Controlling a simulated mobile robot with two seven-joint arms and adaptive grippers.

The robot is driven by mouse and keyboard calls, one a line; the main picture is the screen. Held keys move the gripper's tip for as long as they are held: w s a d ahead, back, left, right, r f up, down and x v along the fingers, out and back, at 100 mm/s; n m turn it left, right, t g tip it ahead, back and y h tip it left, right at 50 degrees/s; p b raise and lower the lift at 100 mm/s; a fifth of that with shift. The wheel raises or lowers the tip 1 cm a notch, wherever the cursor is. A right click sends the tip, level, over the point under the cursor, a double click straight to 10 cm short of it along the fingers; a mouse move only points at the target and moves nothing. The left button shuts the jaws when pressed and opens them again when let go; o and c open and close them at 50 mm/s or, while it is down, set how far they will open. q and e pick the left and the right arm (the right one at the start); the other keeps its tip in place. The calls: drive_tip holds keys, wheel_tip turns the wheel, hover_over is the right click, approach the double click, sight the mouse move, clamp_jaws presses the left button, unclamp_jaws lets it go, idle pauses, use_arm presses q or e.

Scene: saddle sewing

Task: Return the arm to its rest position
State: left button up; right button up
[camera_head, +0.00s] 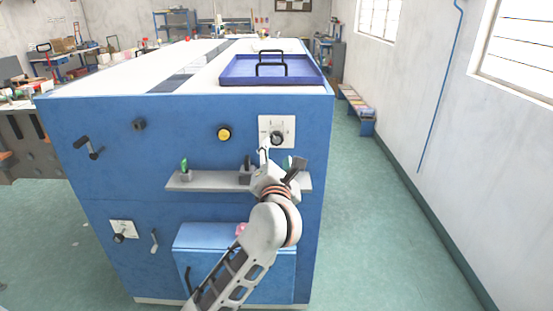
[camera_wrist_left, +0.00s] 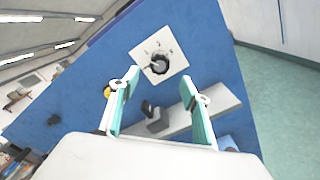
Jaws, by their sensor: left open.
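My left arm rises from the bottom of the head view in front of the blue machine cabinet (camera_head: 85,180). My left gripper (camera_head: 268,150) is at the cabinet's front, just below a dark rotary knob on a white plate (camera_head: 290,125). In the left wrist view my left gripper (camera_wrist_left: 153,100) is open, its two fingers apart with nothing between them. The knob (camera_wrist_left: 158,64) shows beyond the fingertips, apart from them. My right gripper is not in view.
A grey shelf (camera_head: 210,181) with small items runs across the cabinet front, close to my left arm. A blue box (camera_head: 207,239) juts out below it. A blue tray (camera_head: 240,77) with black handles lies on top. Green floor (camera_head: 375,210) is clear to the right.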

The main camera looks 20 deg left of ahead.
use_arm(q)
drive_tip(key=shift+v, duration=0.95)
